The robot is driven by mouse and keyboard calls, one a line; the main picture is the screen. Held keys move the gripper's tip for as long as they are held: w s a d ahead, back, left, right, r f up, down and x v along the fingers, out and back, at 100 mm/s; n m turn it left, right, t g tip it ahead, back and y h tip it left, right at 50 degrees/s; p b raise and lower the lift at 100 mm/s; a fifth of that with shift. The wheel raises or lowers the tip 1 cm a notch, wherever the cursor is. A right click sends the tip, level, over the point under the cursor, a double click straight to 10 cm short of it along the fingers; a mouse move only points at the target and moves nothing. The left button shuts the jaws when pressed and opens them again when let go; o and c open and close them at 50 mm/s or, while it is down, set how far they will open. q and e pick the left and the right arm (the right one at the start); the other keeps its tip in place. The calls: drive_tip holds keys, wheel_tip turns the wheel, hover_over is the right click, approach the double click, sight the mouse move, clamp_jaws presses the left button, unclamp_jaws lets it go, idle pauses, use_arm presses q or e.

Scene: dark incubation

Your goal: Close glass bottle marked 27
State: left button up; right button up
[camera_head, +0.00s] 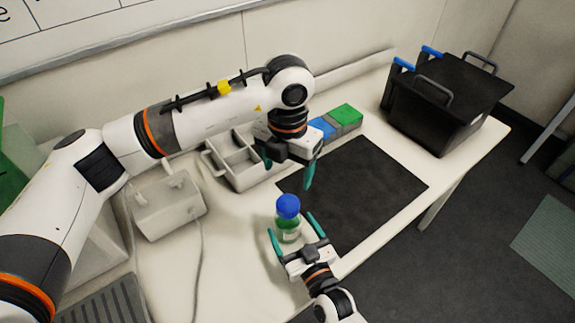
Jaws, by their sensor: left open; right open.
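A glass bottle (287,231) with green contents and a pale label stands upright on the white table, left of the black mat's near part. A blue cap (288,206) sits on top of its neck; I cannot tell whether it is tightened. My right gripper (291,228) is open, with its teal fingers on either side of the bottle; contact is not clear. My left gripper (288,175) is open and empty above the table, just beyond the blue cap, with its fingers pointing down. The number on the bottle is too small to read.
A black mat (365,185) covers the table's middle right. A black box (445,105) with handles stands at the far right. A grey divided tray (235,175), blue, grey and green blocks (346,114), and a white device (168,208) with a cable stand behind and left.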

drive_tip(key=b+v, duration=0.1)
drive_tip(key=v, duration=0.7)
drive_tip(key=shift+r, duration=0.1)
